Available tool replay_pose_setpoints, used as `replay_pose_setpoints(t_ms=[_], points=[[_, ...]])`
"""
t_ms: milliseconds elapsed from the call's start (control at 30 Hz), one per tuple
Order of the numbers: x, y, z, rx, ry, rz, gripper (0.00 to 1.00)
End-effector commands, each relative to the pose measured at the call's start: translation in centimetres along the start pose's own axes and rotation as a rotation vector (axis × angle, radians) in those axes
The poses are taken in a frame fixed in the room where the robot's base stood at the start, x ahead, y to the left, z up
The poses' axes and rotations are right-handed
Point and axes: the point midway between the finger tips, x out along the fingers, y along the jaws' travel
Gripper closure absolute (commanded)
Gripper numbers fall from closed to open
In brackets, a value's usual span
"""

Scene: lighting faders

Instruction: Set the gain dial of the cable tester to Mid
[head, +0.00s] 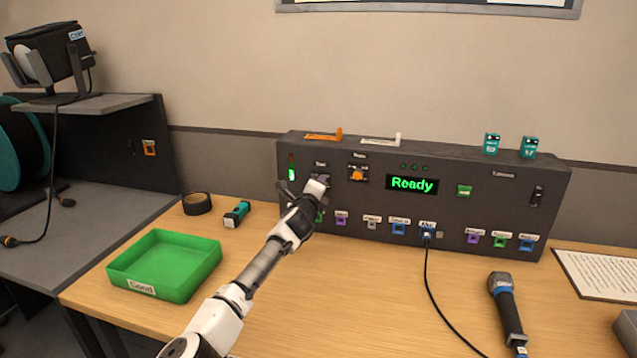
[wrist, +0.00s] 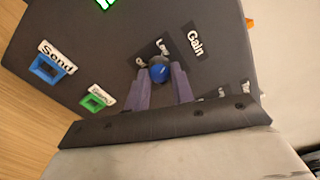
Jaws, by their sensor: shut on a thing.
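The cable tester (head: 450,171) is the long dark box at the back of the table. Its display reads "Ready". My gripper (head: 316,186) is at the left part of its front face and covers the dial there in the head view. In the wrist view the gain dial (wrist: 159,71) is a small round knob with a blue front, beside a "Gain" label (wrist: 195,43). My gripper (wrist: 162,82) has one finger on each side of the dial and is shut on it. Small setting labels around the dial are partly hidden, and its setting cannot be read.
A green tray (head: 165,265), black tape roll (head: 197,203) and teal-and-black item (head: 237,213) lie at the left. A black cable (head: 428,275) runs from the tester's front. A microphone (head: 506,305) lies at the right. The table's middle is mostly clear.

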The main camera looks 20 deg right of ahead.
Motion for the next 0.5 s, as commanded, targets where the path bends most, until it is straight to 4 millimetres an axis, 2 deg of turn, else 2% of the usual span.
replay_pose_setpoints(t_ms=[500], points=[[-0.01,-0.03,0.15,0.493,0.0,0.001,0.99]])
